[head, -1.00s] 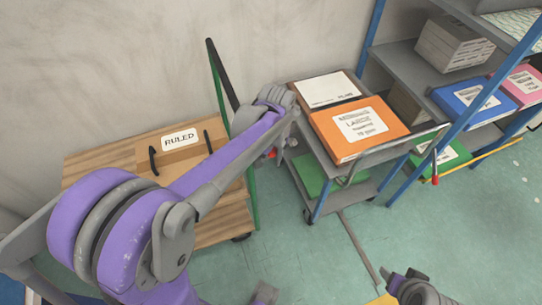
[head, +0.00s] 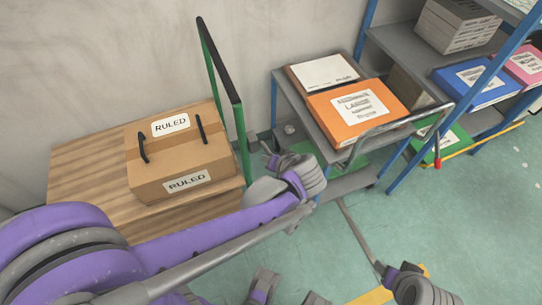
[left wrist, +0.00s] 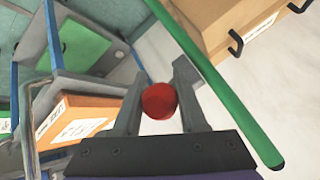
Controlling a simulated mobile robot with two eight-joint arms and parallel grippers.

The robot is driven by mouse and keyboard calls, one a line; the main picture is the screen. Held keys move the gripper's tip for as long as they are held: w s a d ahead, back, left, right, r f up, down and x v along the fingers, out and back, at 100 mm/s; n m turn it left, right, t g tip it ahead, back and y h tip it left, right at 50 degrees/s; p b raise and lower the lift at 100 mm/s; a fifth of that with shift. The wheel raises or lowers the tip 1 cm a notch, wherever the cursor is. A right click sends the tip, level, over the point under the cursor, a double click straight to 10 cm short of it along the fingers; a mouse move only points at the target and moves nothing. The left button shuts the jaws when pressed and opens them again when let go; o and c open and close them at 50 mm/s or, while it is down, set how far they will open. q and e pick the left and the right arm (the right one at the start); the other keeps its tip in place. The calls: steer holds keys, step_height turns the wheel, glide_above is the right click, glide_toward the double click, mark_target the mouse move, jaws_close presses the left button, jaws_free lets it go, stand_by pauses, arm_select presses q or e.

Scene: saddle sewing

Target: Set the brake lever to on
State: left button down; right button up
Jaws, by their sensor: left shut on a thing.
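A round red knob (left wrist: 160,101) sits between the two grey fingers of my left gripper (left wrist: 160,84) in the left wrist view. The fingers are shut on it from both sides. The rest of the lever is hidden behind the gripper, so its on or off position cannot be read. In the head view my left gripper (head: 266,152) is low beside the green upright of the platform trolley (head: 80,160), and my wrist hides the knob. My right gripper (head: 388,274) is at the bottom edge, over the floor; its fingers are too small to judge.
A cardboard box marked RULED (head: 160,162) stands on the trolley. The trolley's green handle (head: 222,95) rises close to my left gripper. A grey cart (head: 330,139) with an orange box (head: 358,112) stands to the right, before a blue-framed shelf (head: 412,62).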

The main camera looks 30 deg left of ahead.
arm_select(q)
steer(key=shift+s+d+f+t+y+b, duration=0.1)
steer(key=shift+f+t+y+b, duration=0.15)
steer(key=shift+f+b, duration=0.5)
steer(key=shift+s+d+f+t+y+b, duration=0.15)
steer(key=shift+f+y+b, duration=0.2)
steer(key=shift+f, duration=0.6)
steer(key=shift+a, duration=0.1)
steer(key=c, duration=0.7)
jaws_free()
steer(key=shift+w, duration=0.1)
steer(key=shift+o, duration=1.2)
steer(key=shift+a+f, duration=0.1)
